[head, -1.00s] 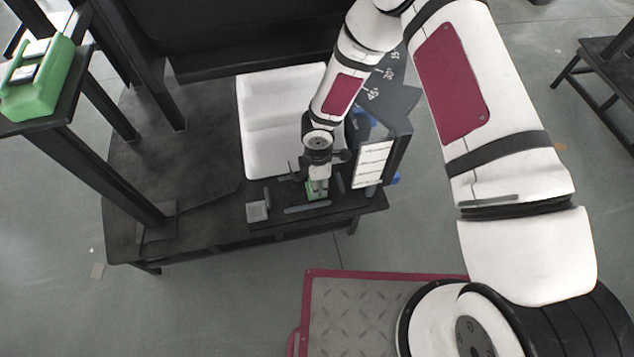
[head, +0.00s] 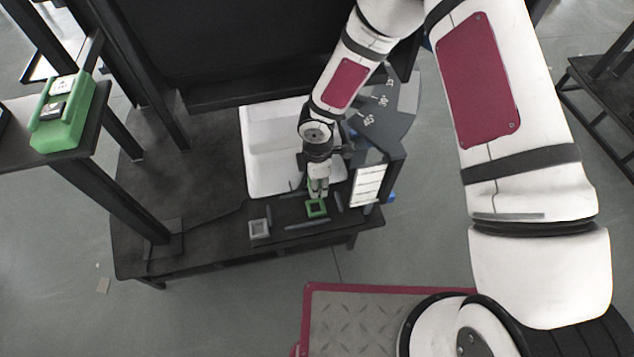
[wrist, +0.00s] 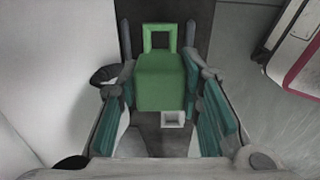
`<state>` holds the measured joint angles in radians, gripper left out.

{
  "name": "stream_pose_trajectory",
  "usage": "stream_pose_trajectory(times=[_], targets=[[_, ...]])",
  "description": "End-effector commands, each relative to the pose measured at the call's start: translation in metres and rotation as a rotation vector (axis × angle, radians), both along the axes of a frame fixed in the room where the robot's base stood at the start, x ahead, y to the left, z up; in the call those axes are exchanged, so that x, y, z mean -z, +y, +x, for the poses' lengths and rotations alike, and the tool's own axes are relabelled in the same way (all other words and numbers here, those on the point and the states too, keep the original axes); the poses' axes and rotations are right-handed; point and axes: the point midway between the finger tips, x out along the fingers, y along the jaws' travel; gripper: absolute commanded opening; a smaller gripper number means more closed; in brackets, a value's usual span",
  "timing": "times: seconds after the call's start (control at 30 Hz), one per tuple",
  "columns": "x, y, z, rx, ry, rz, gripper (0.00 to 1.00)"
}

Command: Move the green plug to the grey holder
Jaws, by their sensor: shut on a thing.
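My gripper (head: 318,191) is over the black table and is shut on the green plug (wrist: 162,82). In the wrist view the plug is a plain green block between the two teal finger pads. In the head view it is mostly hidden by the fingers.
A white tray (head: 272,150) is behind, and a dark stand with a white label panel (head: 368,186) is at the right.

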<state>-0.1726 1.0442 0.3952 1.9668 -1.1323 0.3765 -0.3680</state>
Motion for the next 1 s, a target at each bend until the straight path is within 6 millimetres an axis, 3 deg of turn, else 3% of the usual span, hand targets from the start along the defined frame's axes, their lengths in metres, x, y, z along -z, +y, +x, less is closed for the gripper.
stream_pose_trajectory(times=[1.0], targets=[[-0.029,0.0,0.0,0.001,-0.001,0.0,0.08]])
